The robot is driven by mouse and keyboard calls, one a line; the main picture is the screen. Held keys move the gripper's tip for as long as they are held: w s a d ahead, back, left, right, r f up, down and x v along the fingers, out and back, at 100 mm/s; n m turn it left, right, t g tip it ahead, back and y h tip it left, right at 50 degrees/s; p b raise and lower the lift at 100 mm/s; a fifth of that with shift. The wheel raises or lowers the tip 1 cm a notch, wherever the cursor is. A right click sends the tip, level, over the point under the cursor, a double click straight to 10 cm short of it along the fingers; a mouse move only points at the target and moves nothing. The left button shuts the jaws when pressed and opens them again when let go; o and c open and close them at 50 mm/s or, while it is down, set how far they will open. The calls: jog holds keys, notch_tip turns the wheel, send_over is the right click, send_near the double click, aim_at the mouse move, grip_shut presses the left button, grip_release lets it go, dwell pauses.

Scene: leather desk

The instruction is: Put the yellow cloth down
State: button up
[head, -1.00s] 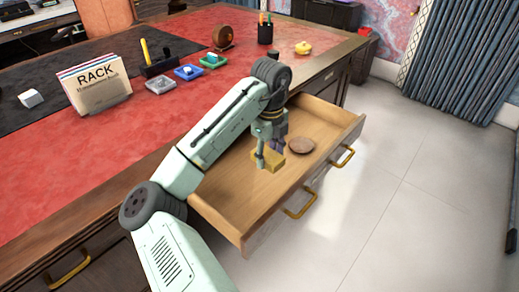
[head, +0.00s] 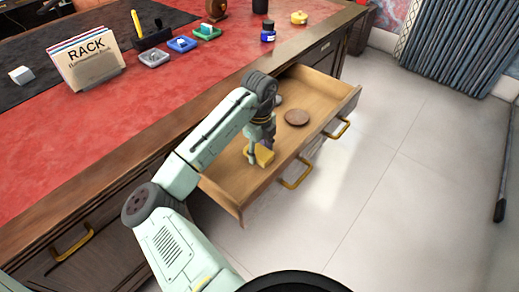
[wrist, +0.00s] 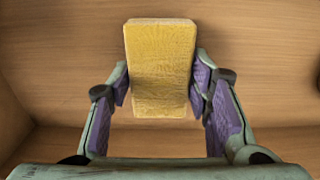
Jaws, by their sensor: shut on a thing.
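The yellow cloth (head: 263,156) is a small folded block inside the open drawer, and it also shows in the wrist view (wrist: 160,68). My gripper (head: 258,154) is shut on it, with one purple-padded finger at each side in the wrist view (wrist: 160,85). The cloth is over the drawer's wooden floor (head: 228,181). I cannot tell whether it touches the floor or hangs just above it.
A round brown disc (head: 297,117) lies farther back in the drawer. The drawer's front wall with brass handles (head: 297,174) stands beside my arm. The red desk top (head: 120,125) carries a rack (head: 85,65), small trays and a blue bottle (head: 268,32).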

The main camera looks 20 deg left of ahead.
aim_at(260, 151)
jog(key=shift+f, duration=0.2)
jog(key=o, duration=1.1)
notch_tip(260, 151, up, 12)
jog(key=b, duration=0.1)
jog(key=shift+r, duration=0.25)
